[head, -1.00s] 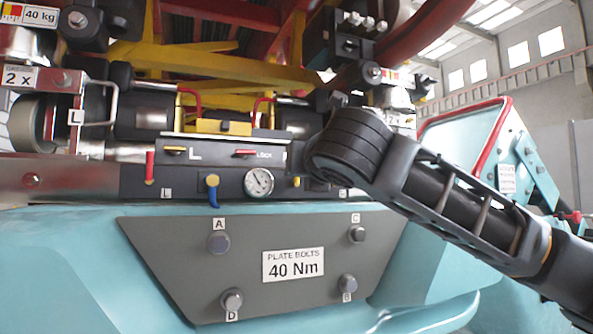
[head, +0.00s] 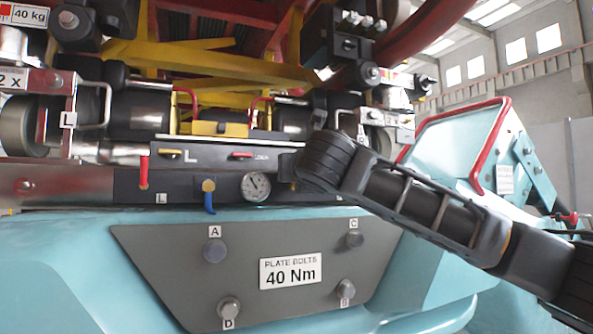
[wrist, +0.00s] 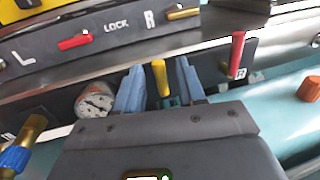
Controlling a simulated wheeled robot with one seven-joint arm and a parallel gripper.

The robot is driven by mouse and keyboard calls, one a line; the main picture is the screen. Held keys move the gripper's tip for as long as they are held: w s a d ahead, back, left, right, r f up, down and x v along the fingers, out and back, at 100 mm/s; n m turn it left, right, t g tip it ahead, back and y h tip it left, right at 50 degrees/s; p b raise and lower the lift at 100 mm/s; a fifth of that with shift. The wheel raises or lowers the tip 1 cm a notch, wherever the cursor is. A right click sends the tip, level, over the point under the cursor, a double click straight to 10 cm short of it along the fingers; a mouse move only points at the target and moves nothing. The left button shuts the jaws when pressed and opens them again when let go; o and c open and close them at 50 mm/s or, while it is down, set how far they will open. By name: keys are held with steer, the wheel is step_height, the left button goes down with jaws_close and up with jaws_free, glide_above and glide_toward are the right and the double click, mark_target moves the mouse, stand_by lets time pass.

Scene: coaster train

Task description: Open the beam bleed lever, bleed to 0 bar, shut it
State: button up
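A small upright yellow lever (wrist: 160,77) stands on the dark beam front, right of the round pressure gauge (wrist: 94,100). The gauge also shows in the head view (head: 255,187); its reading is too small to tell. My gripper (wrist: 159,84) has its two blue-grey fingers apart, one on each side of the yellow lever, with gaps visible between them and it. A brass valve with a blue handle (head: 209,196) sits left of the gauge, its handle hanging down. In the head view my arm hides the yellow lever and my fingers. No label naming the bleed lever is readable.
A red lever (wrist: 236,52) marked R stands right of my gripper; another red lever (head: 144,171) stands far left. Above are a red lock lever (wrist: 74,41) and a yellow lever (wrist: 182,13). A grey bolt plate (head: 180,270) lies below.

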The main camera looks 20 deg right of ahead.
jaws_close()
stand_by(0.5)
steer(key=m, duration=0.1)
steer(key=d+m, duration=0.1)
steer(key=m, duration=0.1)
steer(key=shift+g+p, duration=0.3)
steer(key=shift+p, duration=0.1)
steer(key=m, duration=0.1)
steer(key=d+m, duration=0.1)
steer(key=m, duration=0.1)
steer(key=shift+f+g+y+p, duration=0.1)
steer(key=shift+g+y+p, duration=0.2)
steer(key=shift+y+p, duration=0.1)
steer(key=m, duration=0.1)
steer(key=d+m, duration=0.1)
steer(key=m, duration=0.1)
steer(key=f+m+y, duration=0.1)
steer(key=m, duration=0.1)
steer(key=shift+d+g+p, duration=0.15)
steer(key=shift+g+p, duration=0.15)
steer(key=shift+p, duration=0.05)
steer(key=m, duration=0.1)
steer(key=f+m+y, duration=0.1)
steer(key=m, duration=0.2)
steer(key=shift+d+f+m+y, duration=0.3)
steer(key=shift+f+m, duration=0.05)
steer(key=shift+m, duration=0.05)
jaws_free()
